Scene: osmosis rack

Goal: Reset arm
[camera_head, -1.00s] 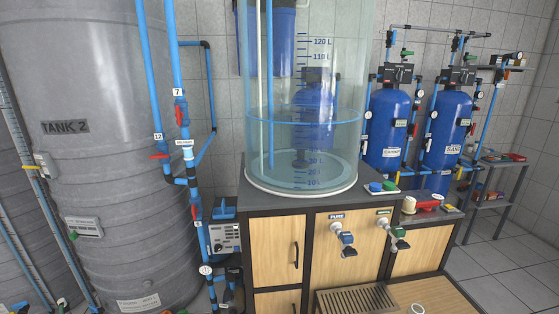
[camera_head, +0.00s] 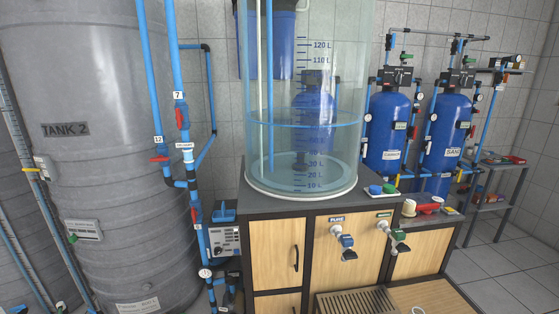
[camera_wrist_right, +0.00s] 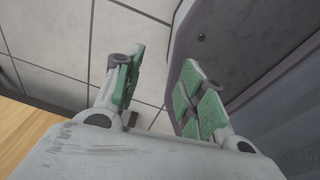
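My right gripper (camera_wrist_right: 160,95) shows in the right wrist view with its two green-padded fingers apart and nothing between them. It hangs over a tiled floor (camera_wrist_right: 60,35), with a wooden edge (camera_wrist_right: 25,130) at the lower left and a dark grey body at the right. Neither gripper shows in the head view, so my left gripper is out of sight.
A clear graduated cylinder (camera_head: 305,140) stands on a wooden cabinet (camera_head: 275,240) with two taps (camera_head: 345,240). A grey tank (camera_head: 95,150) and blue pipes (camera_head: 181,80) are at left. Blue filter vessels (camera_head: 387,125) and a shelf (camera_head: 492,185) stand at right, with bare floor (camera_head: 500,270) in front.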

